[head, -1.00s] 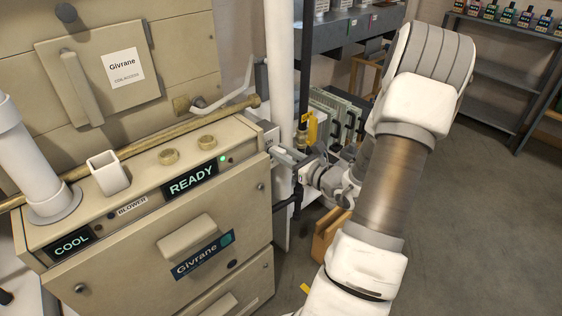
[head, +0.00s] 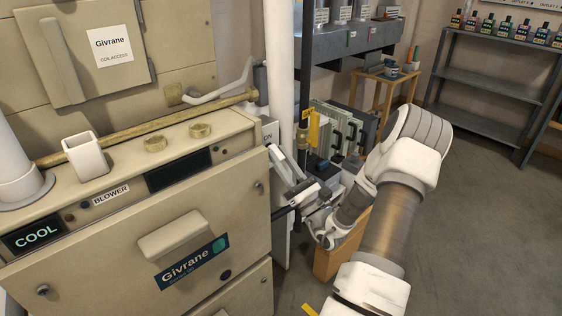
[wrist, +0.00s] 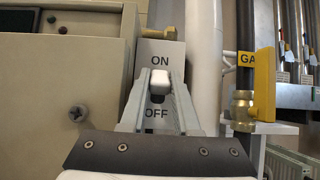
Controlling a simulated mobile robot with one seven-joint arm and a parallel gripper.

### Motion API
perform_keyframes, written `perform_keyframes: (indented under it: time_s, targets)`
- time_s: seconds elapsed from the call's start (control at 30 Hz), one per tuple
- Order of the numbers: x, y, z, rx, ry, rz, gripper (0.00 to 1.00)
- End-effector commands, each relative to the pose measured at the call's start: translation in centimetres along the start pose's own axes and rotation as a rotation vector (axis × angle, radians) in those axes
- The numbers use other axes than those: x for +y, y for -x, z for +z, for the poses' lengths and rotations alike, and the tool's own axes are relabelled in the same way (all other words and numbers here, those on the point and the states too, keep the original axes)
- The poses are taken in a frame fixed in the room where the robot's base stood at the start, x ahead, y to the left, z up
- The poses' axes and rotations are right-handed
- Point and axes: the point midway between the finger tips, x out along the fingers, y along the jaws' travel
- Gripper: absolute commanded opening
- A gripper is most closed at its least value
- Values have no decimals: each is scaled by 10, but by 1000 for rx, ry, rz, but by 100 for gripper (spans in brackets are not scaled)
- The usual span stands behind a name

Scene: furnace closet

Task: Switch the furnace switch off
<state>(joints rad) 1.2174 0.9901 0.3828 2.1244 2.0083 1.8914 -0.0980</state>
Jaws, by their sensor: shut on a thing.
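The furnace switch is a pale plate (wrist: 174,52) on the furnace's right side, marked ON above and OFF below in the wrist view. The white-tipped switch lever (wrist: 160,77) sits between my fingertips, in front of the plate. My gripper (wrist: 159,88) is shut on the lever; it also shows in the head view (head: 280,160), beside the furnace's right edge. The furnace (head: 130,215) has a lit COOL display (head: 34,233). Its other display (head: 178,168) is dark. The lever's exact tilt is hard to tell.
A white vertical pipe (head: 280,65) stands just behind the switch. A yellow gas valve handle (wrist: 264,82) is close to the right of my gripper. A brass rail (head: 150,130) runs across the furnace top. Open floor (head: 475,230) lies to the right.

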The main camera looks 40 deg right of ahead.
Motion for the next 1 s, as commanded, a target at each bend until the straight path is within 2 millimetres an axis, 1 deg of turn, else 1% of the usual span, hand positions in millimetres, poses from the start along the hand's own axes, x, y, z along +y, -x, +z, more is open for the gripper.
perform_keyframes:
  time_s: [0.2, 0.6, 0.63, 0.77, 0.8, 1.0]
  targets:
    - [0, 1, -2, -34, 0, -1, 0]
    - [0, 0, -2, -38, -1, 0, 0]
    - [0, 0, -2, -38, -1, 0, 35]
    - [0, 0, -2, -38, -1, 0, 59]
    - [0, 0, -2, -38, -1, 0, 60]
    - [0, 0, -2, -38, 0, 0, 60]
